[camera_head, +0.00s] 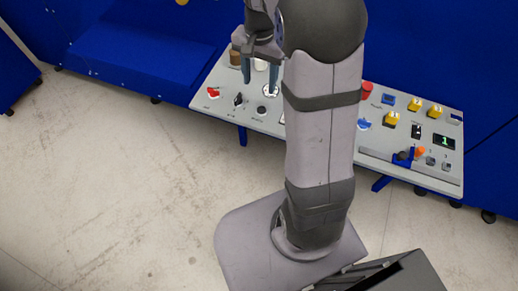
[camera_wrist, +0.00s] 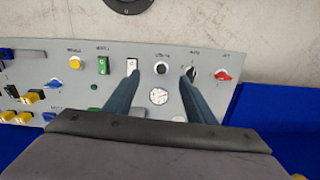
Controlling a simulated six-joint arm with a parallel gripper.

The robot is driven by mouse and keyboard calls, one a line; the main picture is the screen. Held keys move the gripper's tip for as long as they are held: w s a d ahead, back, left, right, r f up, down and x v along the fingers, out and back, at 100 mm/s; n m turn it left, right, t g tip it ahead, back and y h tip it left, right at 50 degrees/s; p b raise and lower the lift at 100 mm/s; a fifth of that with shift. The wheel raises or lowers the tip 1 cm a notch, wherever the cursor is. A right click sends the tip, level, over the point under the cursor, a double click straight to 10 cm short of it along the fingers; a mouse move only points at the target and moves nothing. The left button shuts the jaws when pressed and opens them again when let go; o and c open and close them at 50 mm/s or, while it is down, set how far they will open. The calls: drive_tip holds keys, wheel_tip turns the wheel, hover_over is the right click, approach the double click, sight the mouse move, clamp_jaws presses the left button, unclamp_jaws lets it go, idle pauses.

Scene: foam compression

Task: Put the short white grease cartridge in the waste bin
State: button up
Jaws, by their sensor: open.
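My gripper (camera_head: 260,86) hangs over the left part of a grey control panel in the head view, fingers apart and pointing down. A small white thing (camera_head: 261,65), possibly the short white grease cartridge, shows behind the fingers in the head view. It is partly hidden, so I cannot tell its full shape. A dark grey open box (camera_head: 418,276), possibly the waste bin, is cut off at the bottom right.
Blue cabinets (camera_head: 140,50) rise behind. The floor at left is clear.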

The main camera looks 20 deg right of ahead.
drive_tip(key=s+a+f+n, duration=0.2)
drive_tip(key=s+a+n, duration=0.2)
drive_tip(key=s, duration=0.5)
drive_tip(key=s+a+f+n, duration=0.3)
drive_tip(key=s+a+n, duration=0.1)
drive_tip(key=s, duration=0.5)
drive_tip(key=shift+n, duration=0.9)
wheel_tip(320, 180, down, 14)
drive_tip(key=b, duration=1.4)
drive_tip(key=shift+f, duration=0.15)
wheel_tip(320, 180, down, 25)
drive_tip(key=b, duration=2.5)
